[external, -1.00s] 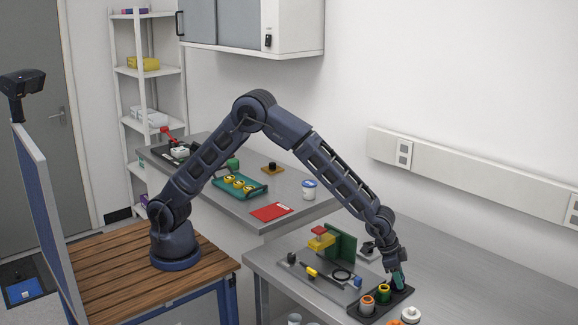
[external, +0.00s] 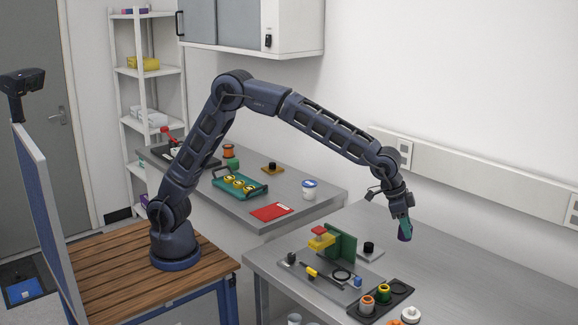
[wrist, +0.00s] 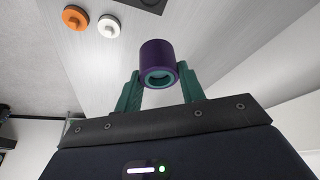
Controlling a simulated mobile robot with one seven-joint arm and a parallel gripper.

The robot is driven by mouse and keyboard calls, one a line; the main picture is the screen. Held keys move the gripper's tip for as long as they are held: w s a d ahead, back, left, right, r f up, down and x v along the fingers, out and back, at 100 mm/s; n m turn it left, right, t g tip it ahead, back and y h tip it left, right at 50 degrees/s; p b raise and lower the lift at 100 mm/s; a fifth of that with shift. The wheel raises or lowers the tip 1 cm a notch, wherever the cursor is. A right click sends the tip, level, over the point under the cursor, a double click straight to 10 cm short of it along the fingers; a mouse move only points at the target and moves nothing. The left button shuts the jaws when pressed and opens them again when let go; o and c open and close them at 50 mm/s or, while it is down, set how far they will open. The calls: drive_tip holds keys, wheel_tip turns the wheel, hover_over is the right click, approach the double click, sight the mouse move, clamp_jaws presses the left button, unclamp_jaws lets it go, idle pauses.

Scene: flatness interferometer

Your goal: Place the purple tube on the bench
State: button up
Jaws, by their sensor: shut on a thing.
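The purple tube (wrist: 157,58) is a short hollow cylinder with a teal inner ring, seen end-on in the wrist view between two teal fingers. In the external view the purple tube (external: 405,236) shows as a small dark purple end below the fingers. My gripper (external: 404,225) is shut on it and holds it in the air above the bench (external: 455,275), to the right of and above the black tray.
The black tray (external: 402,293) holds an orange and a green ringed part, with an empty round place beside them. White (external: 411,314) and orange pieces lie by its front. A green upright plate (external: 343,244) stands behind-left. The bench at right is clear.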

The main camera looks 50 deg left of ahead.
drive_tip(key=shift+r, duration=0.45)
drive_tip(key=w+a+n+t+y, duration=0.1)
drive_tip(key=w+a+n, duration=0.4)
drive_tip(key=a, duration=0.6)
drive_tip(key=w+a+n+y, duration=0.2)
drive_tip(key=w+a, duration=0.4)
drive_tip(key=a, duration=0.6)
drive_tip(key=w+a+n+t+y, duration=0.1)
drive_tip(key=w+a+n, duration=0.4)
drive_tip(key=a, duration=0.6)
drive_tip(key=a+n+g+y, duration=0.3)
drive_tip(key=a+n, duration=0.8)
drive_tip(key=a, duration=2.4)
drive_tip(key=shift+m+t+y, duration=0.3)
drive_tip(key=shift+t, duration=0.2)
drive_tip(key=f, duration=2)
drive_tip(key=shift+s+d+f, duration=0.2)
drive_tip(key=shift+s+f, duration=0.1)
drive_tip(key=shift+f, duration=0.1)
drive_tip(key=shift+f, duration=0.1)
